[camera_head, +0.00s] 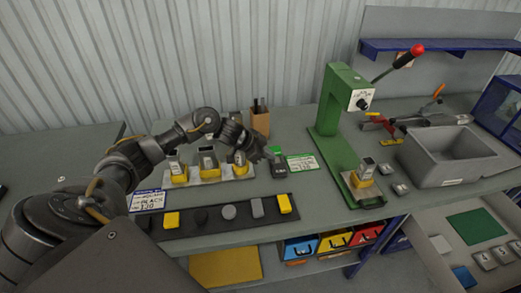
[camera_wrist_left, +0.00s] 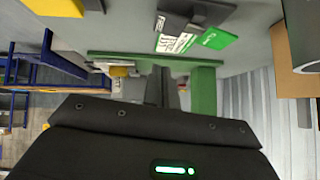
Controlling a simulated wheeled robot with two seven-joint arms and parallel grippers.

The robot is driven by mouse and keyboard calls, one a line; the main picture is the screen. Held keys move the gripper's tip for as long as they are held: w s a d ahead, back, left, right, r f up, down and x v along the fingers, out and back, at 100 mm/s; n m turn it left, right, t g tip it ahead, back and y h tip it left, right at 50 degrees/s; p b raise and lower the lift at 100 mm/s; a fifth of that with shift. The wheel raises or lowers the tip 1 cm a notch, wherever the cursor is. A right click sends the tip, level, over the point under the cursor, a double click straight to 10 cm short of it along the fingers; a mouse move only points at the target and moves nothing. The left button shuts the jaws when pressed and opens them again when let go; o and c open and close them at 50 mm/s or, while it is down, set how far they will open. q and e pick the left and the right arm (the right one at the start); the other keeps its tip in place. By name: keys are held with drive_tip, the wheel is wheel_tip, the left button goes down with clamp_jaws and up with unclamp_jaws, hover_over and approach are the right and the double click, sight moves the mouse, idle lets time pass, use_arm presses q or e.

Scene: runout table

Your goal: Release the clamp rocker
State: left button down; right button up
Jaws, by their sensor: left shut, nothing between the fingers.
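A small dark and green block (camera_head: 277,151), which may be the clamp rocker, sits on the bench beside a green and white label card (camera_head: 302,162). In the left wrist view a dark grey piece (camera_wrist_left: 200,12) lies by a green and white card (camera_wrist_left: 208,38). My left gripper (camera_head: 266,154) is shut and empty, very close to the block in the head view; whether it touches cannot be told. Its closed fingers also show in the left wrist view (camera_wrist_left: 161,82), pointing toward the green press. My right gripper is not in view.
A green press (camera_head: 329,125) with a red-knobbed lever stands to the right. Several yellow-based parts sit on a light tray (camera_head: 215,180) behind a dark strip (camera_head: 195,228) of small pieces. A brown pen box (camera_head: 260,122) stands behind the gripper. A grey bin (camera_head: 435,165) is at right.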

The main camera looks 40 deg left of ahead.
use_arm(q)
drive_tip(key=v, duration=0.4)
drive_tip(key=shift+s+r+b, duration=0.2)
drive_tip(key=shift+s+b, duration=0.05)
drive_tip(key=shift+b, duration=0.15)
drive_tip(key=shift+a, duration=0.1)
